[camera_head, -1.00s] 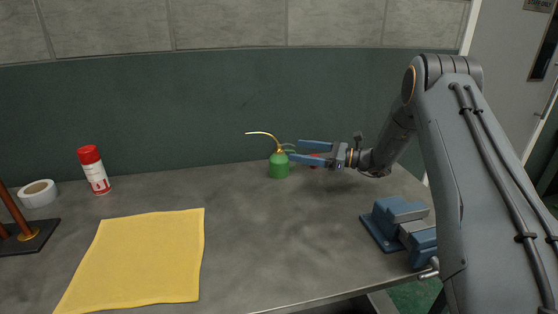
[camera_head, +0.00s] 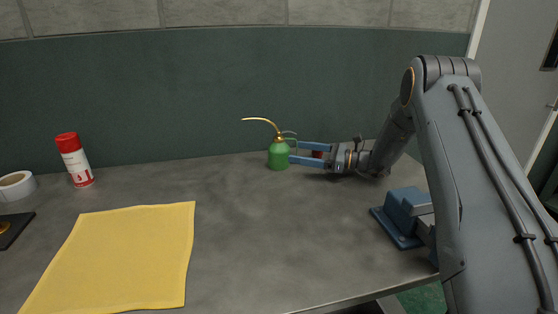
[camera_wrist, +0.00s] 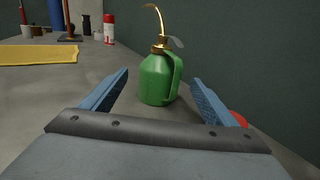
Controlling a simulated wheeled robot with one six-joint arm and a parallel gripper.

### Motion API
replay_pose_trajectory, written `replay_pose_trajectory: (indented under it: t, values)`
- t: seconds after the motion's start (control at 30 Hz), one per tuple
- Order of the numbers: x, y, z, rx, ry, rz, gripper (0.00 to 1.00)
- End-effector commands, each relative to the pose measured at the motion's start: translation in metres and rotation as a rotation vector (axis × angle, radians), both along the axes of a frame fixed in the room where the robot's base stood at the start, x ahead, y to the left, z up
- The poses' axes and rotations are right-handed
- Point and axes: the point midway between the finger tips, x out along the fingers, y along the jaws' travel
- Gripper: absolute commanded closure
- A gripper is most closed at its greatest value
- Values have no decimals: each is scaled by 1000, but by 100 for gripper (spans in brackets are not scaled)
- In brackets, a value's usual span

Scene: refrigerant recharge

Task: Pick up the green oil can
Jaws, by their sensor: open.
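The green oil can (camera_head: 278,158) stands upright on the grey table near the back wall, its thin brass spout bending to the left. In the wrist view the green oil can (camera_wrist: 157,80) stands just ahead, with its handle on the right. My gripper (camera_head: 294,153) comes from the right, low over the table, with its blue fingers pointing at the can. In the wrist view my gripper (camera_wrist: 160,85) is open, one finger on each side of the can's line. The fingertips are at or just short of the can; I cannot tell whether they touch it.
A red object (camera_wrist: 239,118) lies close beside the right finger in the wrist view. A blue-grey vise (camera_head: 402,215) stands at the front right. A yellow cloth (camera_head: 115,255), a red-capped can (camera_head: 75,162) and a tape roll (camera_head: 15,186) are to the left. The middle of the table is clear.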

Motion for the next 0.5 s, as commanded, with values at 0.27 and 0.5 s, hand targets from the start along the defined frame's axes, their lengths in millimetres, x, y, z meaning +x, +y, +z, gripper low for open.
replay_pose_trajectory:
  t: [0.27,0.5]
  values:
    - [5,6,-12,0,-1,1,19]
    - [12,27,-10,0,-1,1,19]
